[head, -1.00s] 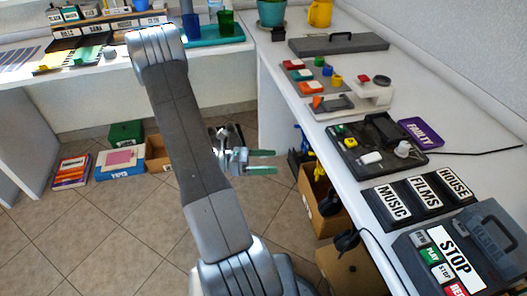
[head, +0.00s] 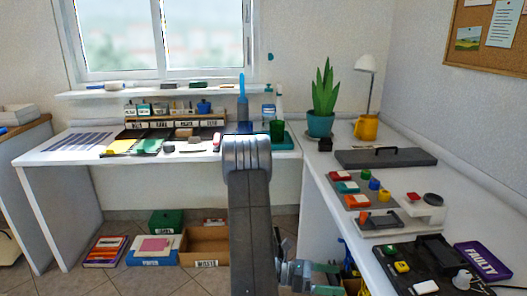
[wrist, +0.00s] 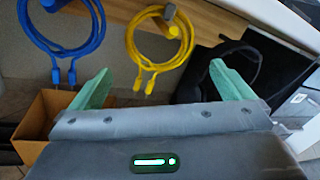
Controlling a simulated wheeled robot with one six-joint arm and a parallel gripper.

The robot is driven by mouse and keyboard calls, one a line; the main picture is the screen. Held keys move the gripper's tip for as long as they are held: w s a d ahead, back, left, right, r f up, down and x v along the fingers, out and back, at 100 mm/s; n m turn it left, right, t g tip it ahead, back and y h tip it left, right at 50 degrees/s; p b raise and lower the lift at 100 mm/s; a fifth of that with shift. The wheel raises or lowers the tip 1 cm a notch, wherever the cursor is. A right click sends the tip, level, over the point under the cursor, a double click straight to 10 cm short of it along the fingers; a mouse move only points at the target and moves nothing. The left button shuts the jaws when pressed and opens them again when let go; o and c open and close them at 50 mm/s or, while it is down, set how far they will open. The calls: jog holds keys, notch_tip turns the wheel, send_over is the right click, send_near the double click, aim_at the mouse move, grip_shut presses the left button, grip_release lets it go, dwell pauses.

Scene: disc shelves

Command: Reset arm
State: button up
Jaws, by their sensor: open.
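My gripper (wrist: 162,88) is open and empty, its two green fingers spread apart in the wrist view. In the head view my gripper (head: 328,280) is low in the picture, right of my grey arm, in front of the side of the right desk. My arm rises in the middle of the head view and hides part of the floor and the back desk. In the wrist view a blue cable (wrist: 66,47) and a yellow cable (wrist: 158,66) hang on the desk's side beyond the fingers, with nothing between the fingers.
The right desk (head: 308,190) holds coloured blocks, a black tray and a purple FAULTY bin (head: 482,260). A cardboard box (head: 205,246) and books (head: 104,251) lie under the back desk (head: 60,155). In the wrist view a cardboard box (wrist: 42,110) stands at left. Floor tiles at lower left are clear.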

jog(key=s+d+b, duration=0.1)
jog(key=d, duration=0.6)
jog(key=shift+s, duration=0.2)
jog(key=shift+a, duration=0.15)
jog(key=w+a+p, duration=0.3)
jog(key=a, duration=1)
jog(key=s+d+b, duration=0.3)
jog(key=d, duration=1)
jog(key=a+r+p, duration=0.1)
jog(key=a, duration=0.9)
jog(key=shift+s+a+r+p, duration=0.25)
jog(key=shift+s+a+p, duration=0.1)
jog(key=shift+s+p, duration=0.05)
